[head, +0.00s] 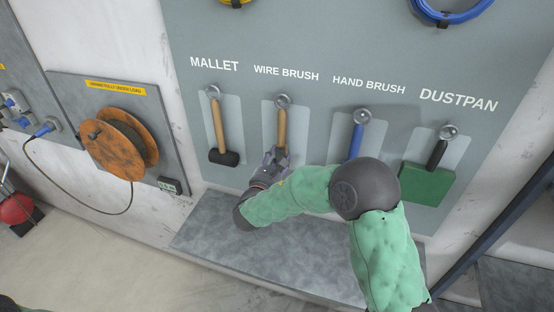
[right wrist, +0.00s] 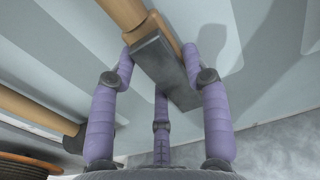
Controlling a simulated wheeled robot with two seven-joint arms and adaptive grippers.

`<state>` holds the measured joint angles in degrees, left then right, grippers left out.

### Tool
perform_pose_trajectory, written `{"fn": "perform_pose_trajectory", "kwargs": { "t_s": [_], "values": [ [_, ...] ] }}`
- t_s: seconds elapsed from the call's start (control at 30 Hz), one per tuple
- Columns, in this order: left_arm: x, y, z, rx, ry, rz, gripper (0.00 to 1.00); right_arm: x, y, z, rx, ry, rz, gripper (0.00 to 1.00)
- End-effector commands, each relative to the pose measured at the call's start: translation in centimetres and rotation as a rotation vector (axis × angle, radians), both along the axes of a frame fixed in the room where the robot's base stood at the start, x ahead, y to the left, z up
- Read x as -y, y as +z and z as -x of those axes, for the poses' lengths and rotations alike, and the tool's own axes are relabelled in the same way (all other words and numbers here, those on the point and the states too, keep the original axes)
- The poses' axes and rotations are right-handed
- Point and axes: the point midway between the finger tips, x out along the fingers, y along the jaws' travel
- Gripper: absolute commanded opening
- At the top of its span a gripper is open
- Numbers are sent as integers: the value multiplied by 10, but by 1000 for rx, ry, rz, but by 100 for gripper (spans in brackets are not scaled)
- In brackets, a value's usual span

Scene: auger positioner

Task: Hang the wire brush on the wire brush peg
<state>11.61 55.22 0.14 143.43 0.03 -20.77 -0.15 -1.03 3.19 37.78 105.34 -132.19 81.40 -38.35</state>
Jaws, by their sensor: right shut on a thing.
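The wire brush (head: 281,128) has a wooden handle and stands upright against the grey board, under the WIRE BRUSH label. Its handle top meets the round-ended wire brush peg (head: 283,100); I cannot tell whether the peg passes through it. My right gripper (head: 274,158) is at the brush's lower end and hides its head in the head view. In the right wrist view, the purple fingers of my right gripper (right wrist: 165,75) are closed around the dark grey brush head (right wrist: 160,60), with the handle (right wrist: 124,12) running up and left. My left gripper is not in view.
The mallet (head: 219,125) hangs to the left. The blue hand brush (head: 356,138) and green dustpan (head: 426,184) hang to the right, the hand brush partly behind my arm. A grey ledge (head: 205,232) lies below the board. An orange cable reel (head: 112,150) is far left.

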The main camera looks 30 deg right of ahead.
Motion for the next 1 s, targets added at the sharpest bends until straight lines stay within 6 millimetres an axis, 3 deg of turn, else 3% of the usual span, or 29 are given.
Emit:
{"fn": "perform_pose_trajectory", "kwargs": {
  "t_s": [0.07, 0.1, 0.2, 0.63, 1.0],
  "values": [
    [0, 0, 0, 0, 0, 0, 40, 0, 0, 0, 1, 0, 0, 11],
    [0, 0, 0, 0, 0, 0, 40, 0, 0, 0, 1, 0, 0, 53],
    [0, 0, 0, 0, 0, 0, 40, 0, 0, 0, 1, 0, 0, 75],
    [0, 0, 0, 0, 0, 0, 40, -5, 0, 4, 0, 2, 0, 75],
    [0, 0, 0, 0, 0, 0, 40, -57, 1, 46, 0, 6, 0, 75]
  ]
}}
